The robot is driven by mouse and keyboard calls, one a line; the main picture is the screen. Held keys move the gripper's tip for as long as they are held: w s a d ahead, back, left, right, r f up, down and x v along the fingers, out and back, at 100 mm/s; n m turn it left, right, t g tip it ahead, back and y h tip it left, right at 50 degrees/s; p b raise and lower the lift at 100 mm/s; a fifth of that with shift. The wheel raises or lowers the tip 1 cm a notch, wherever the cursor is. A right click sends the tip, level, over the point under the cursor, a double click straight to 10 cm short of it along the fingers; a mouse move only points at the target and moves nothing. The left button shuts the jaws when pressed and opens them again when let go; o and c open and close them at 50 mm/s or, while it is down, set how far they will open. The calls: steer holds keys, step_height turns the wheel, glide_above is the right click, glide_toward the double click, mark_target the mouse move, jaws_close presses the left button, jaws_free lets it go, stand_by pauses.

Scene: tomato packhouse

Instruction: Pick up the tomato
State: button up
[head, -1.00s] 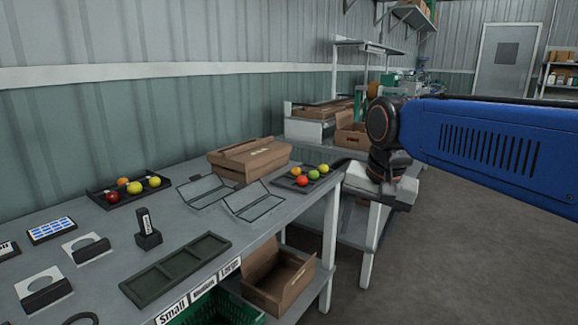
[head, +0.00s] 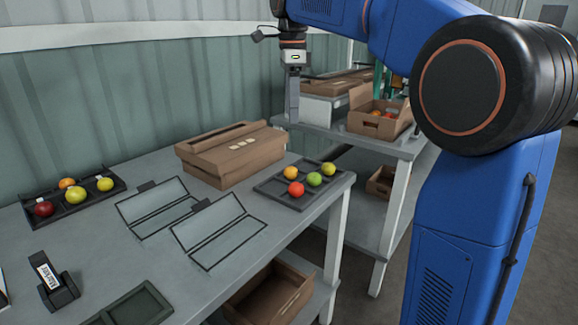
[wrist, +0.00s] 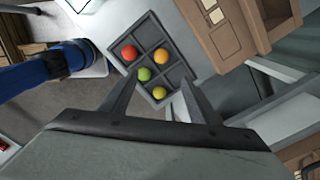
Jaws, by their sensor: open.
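Several tomatoes sit in the dark divided tray (head: 270,190) at the table's right end: a red one (head: 295,189), an orange one (head: 291,173), a green one (head: 314,179) and a yellow one (head: 328,169). In the wrist view the red (wrist: 129,52), orange (wrist: 161,59), green (wrist: 144,74) and yellow (wrist: 159,93) tomatoes show beyond my fingers. My gripper (head: 291,118) points down, above and apart from the tray. In the wrist view my gripper (wrist: 155,90) is open and empty, with the yellow tomato appearing between its fingers.
Another tray (head: 75,215) with several tomatoes stands at the left. A closed cardboard box (head: 230,158) lies beside the right tray. Behind stands another bench with an open box (head: 365,122).

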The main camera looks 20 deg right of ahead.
mark_target(291, 173)
steer(key=f, duration=1.7)
steer(key=shift+w+f, duration=0.2)
steer(key=c, duration=0.9)
